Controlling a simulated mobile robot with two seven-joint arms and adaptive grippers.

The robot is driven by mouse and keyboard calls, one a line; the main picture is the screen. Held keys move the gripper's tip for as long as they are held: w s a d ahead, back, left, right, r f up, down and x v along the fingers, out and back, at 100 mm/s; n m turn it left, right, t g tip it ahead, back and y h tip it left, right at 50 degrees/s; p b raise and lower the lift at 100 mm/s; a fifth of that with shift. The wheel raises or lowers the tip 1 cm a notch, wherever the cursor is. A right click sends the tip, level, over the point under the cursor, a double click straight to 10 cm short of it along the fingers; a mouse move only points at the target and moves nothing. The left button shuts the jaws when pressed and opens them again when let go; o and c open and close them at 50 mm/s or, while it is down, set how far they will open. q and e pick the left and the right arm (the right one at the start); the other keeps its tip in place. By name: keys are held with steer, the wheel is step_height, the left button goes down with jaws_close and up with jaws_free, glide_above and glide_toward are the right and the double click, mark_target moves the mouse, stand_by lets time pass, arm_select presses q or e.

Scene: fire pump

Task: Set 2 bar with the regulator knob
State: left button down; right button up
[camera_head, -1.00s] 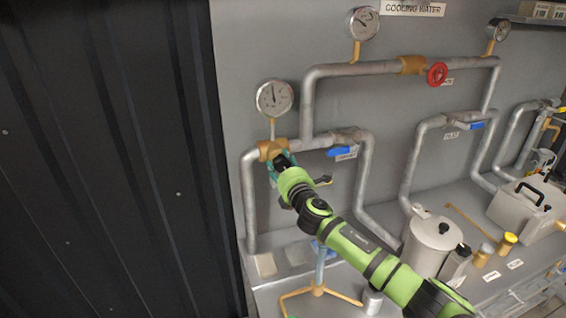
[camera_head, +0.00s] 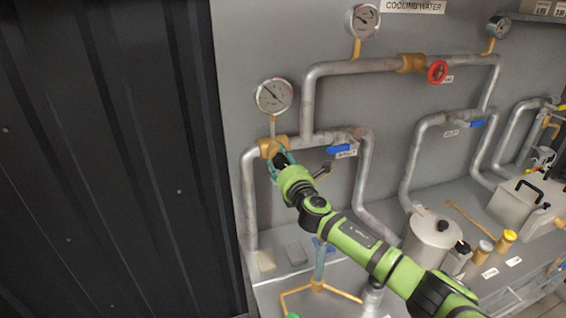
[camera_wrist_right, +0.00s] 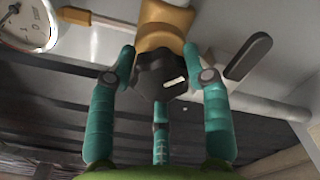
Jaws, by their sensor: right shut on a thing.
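The regulator is a brass body (camera_head: 268,147) on the pipe at left, with a black knob (camera_head: 281,160) on its front. The black knob also shows in the right wrist view (camera_wrist_right: 160,76), with a white mark on its right side. A round white gauge (camera_head: 273,97) stands above the regulator; its needle points to the upper left, and its numbers are too small to read. My right gripper (camera_head: 281,164) has its teal fingers around the knob and is shut on it. In the right wrist view, fingers sit left, right and below the knob. My left gripper is not in view.
A blue-handled valve (camera_head: 339,150) sits on the pipe to the right of the regulator. A red handwheel (camera_head: 437,72) and a second gauge (camera_head: 363,20) are higher up. A metal pot (camera_head: 431,240) and a grey box (camera_head: 522,203) stand on the bench. A dark wall fills the left.

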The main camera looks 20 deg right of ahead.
steer(key=o, duration=1)
steer(key=shift+a+f, duration=0.15)
steer(key=shift+f, duration=0.1)
steer(key=shift+o, duration=0.7)
steer(key=shift+r, duration=0.1)
steer(key=shift+s, duration=0.65)
steer(key=s, duration=1)
steer(key=shift+s, duration=0.35)
